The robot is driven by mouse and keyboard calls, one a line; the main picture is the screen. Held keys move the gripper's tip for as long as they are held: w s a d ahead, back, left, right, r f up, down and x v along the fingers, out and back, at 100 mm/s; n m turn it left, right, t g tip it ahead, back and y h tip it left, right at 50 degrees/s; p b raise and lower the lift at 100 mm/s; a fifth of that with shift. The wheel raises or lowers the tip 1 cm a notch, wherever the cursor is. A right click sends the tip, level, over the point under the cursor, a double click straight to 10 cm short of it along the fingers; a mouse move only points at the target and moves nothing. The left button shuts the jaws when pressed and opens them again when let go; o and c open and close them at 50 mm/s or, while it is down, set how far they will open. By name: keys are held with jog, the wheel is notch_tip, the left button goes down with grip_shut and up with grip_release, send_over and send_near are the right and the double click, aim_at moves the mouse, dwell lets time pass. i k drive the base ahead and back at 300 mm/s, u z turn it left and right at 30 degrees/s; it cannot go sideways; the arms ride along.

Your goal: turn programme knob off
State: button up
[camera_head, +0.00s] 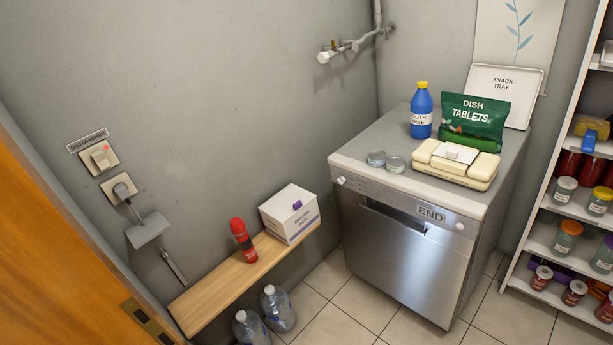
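A dishwasher (392,253) with a steel door stands in the corner, its front angled toward the lower left. A small white round knob (341,181) sits at the left end of its control panel. Another small round white control (460,227) is at the right end, beside a display (431,214) reading END. I cannot tell from the labels which is the programme knob, nor its setting. The door looks shut. My gripper is not in view.
A wooden shelf (215,292) and water bottles (277,309) are left; a stocked rack (543,236) is right. Tiled floor shows in front.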

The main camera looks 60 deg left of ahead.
aim_at(342, 179)
jog(key=u, duration=0.45)
jog(key=i, duration=1.2)
jog(key=u, duration=1.3)
jog(key=i, duration=0.8)
jog(key=u, duration=0.6)
jog(key=k, duration=0.7)
jog(key=u, duration=0.2)
jog(key=i, duration=0.75)
jog(key=z, duration=0.15)
